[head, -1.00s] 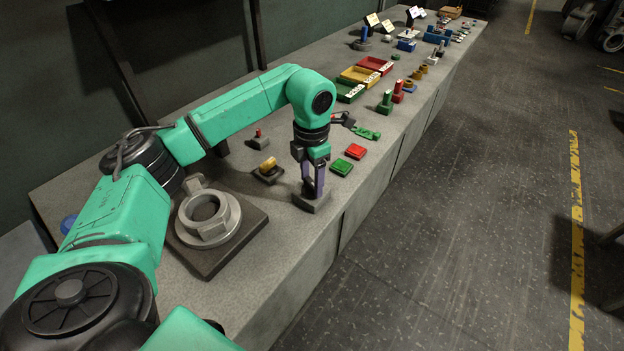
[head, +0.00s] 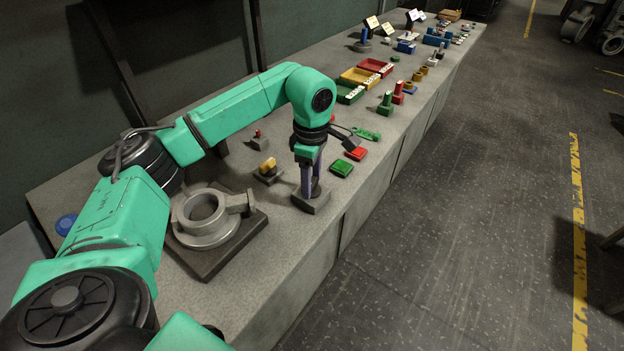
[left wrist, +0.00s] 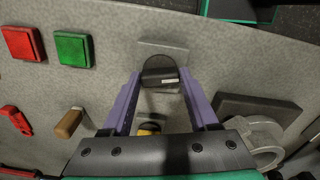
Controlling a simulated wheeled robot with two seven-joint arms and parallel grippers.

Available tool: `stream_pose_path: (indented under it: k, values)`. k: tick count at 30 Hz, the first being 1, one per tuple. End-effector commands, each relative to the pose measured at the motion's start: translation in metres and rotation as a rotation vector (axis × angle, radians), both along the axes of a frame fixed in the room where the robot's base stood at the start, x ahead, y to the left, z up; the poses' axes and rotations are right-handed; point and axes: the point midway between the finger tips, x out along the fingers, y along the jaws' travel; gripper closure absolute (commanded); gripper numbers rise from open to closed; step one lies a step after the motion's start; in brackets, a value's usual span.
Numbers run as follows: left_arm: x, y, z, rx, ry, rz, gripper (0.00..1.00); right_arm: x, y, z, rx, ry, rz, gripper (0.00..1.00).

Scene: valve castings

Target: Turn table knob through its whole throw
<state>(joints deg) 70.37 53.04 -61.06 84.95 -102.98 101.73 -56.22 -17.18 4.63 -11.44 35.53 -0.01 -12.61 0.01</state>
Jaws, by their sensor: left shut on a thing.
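The table knob (head: 315,189) is dark and stands on a small grey base block (head: 313,205) near the bench's front edge. My left gripper (head: 310,183) points down over it with its purple fingers shut on the knob. In the left wrist view the knob (left wrist: 160,76) sits between the two fingertips, with a pale mark on its face. A grey ring-shaped valve casting (head: 203,232) rests on a dark square plate (head: 248,228), its side stub (head: 240,203) pointing right. My right gripper is not in view.
Coloured trays (head: 360,77) stand farther along the bench. The floor aisle on the right is clear.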

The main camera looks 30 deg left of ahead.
Motion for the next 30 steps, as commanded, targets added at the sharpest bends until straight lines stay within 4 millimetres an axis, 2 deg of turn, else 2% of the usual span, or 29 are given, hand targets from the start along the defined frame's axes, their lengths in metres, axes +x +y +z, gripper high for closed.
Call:
stream_pose_path:
  k: [12, 29, 30]
  values:
    - [0.0019, 0.0011, 0.0031, 0.000, -0.009, -0.222, 0.96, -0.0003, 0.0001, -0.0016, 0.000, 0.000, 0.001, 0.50]
    - [0.0021, 0.0010, 0.0034, 0.001, -0.010, -0.261, 0.95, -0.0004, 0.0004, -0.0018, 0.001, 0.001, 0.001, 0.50]
    - [0.0021, 0.0010, 0.0034, 0.001, -0.010, -0.261, 0.36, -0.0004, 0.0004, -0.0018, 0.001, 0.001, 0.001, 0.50]
